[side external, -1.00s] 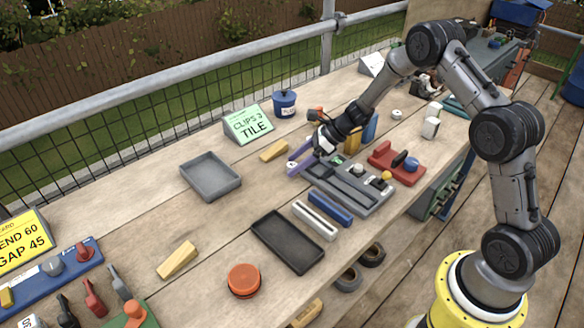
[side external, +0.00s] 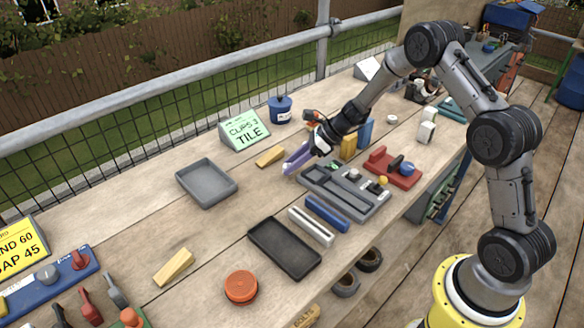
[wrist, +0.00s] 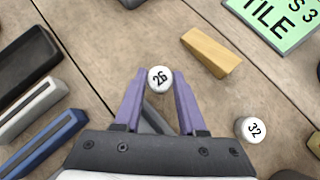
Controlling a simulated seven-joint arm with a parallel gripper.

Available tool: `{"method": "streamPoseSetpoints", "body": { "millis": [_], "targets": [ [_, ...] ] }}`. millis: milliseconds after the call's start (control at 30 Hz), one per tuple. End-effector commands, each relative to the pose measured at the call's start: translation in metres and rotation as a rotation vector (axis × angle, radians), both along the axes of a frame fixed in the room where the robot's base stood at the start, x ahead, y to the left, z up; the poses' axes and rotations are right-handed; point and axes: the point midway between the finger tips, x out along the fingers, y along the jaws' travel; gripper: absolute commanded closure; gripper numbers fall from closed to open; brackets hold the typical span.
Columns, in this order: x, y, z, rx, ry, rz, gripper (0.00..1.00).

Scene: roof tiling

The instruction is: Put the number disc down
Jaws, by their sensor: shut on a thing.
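A white number disc marked 26 (wrist: 159,79) sits between the purple fingertips of my gripper (wrist: 158,84) in the wrist view. My gripper is shut on it, with the number facing the camera. In the side view my gripper (side external: 288,166) is over the bench, left of the grey tool tray (side external: 345,192). The disc cannot be made out there, and I cannot tell whether it touches the wood. A second white disc marked 32 (wrist: 251,130) lies to the right of my fingers in the wrist view.
A wooden wedge (side external: 270,157) lies close to my gripper, before the green CLIPS 3 TILE sign (side external: 244,130). An empty grey tray (side external: 206,198), a black tray (side external: 284,262), and white (side external: 311,227) and blue (side external: 327,213) bars are nearby. Bare bench lies between the trays.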

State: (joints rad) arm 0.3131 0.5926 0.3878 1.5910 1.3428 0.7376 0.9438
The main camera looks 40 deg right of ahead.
Motion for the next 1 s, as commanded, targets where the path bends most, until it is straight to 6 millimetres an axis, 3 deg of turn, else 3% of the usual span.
{"method": "streamPoseSetpoints", "body": {
  "millis": [167,400,700,1000],
  "targets": [
    [-0.012,0.000,0.031,-0.001,-0.004,-0.002,1.00],
    [-0.059,0.002,0.081,-0.001,-0.002,-0.004,1.00],
    [-0.118,0.004,0.104,-0.001,-0.001,-0.001,1.00],
    [-0.140,0.005,0.113,0.000,0.000,0.000,1.00]
  ]
}}
